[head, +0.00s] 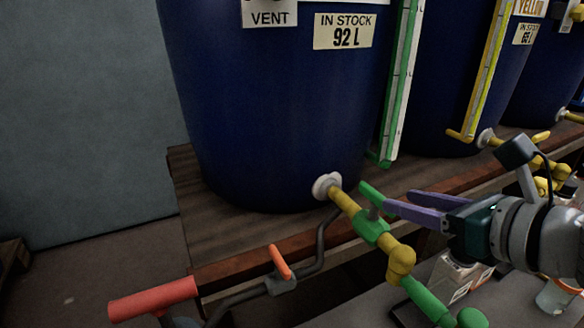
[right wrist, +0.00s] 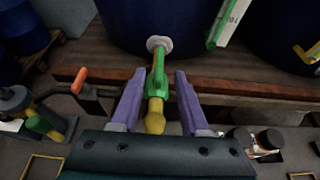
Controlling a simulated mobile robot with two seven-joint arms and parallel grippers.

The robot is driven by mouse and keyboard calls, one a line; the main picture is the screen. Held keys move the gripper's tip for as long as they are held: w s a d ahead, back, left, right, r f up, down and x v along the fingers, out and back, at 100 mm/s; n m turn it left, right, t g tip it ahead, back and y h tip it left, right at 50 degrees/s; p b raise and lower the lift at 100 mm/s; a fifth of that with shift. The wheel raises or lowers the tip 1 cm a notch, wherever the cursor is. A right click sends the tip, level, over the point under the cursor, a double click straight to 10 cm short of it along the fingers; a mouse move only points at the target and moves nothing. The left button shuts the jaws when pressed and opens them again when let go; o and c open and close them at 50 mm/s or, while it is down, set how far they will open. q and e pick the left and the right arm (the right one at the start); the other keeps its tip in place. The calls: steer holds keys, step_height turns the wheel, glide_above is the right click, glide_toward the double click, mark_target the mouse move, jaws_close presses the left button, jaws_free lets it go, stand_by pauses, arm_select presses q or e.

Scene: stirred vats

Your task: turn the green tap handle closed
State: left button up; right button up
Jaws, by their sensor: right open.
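The green tap handle (head: 371,194) is a lever on top of the green tap body (head: 370,228), on the yellow outlet pipe of the nearest blue vat (head: 280,110). The handle lies roughly along the pipe. It also shows in the right wrist view (right wrist: 158,66). My right gripper (head: 400,200) is open, its purple fingers pointing at the handle. In the right wrist view the fingers (right wrist: 159,76) stand on either side of the handle and tap, with a gap on each side. I cannot tell whether either finger touches it. My left gripper is not in view.
The vat stands on a wooden platform (head: 215,230). An orange lever (head: 279,262) on a grey pipe and a red bar (head: 152,300) are at the lower left. More vats with yellow taps stand to the right. A small jar (right wrist: 270,139) is at the lower right.

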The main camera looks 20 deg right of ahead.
mark_target(381, 196)
steer(key=b+x, duration=0.1)
steer(key=x, duration=0.6)
steer(key=shift+w+f, duration=0.1)
jaws_close()
stand_by(0.5)
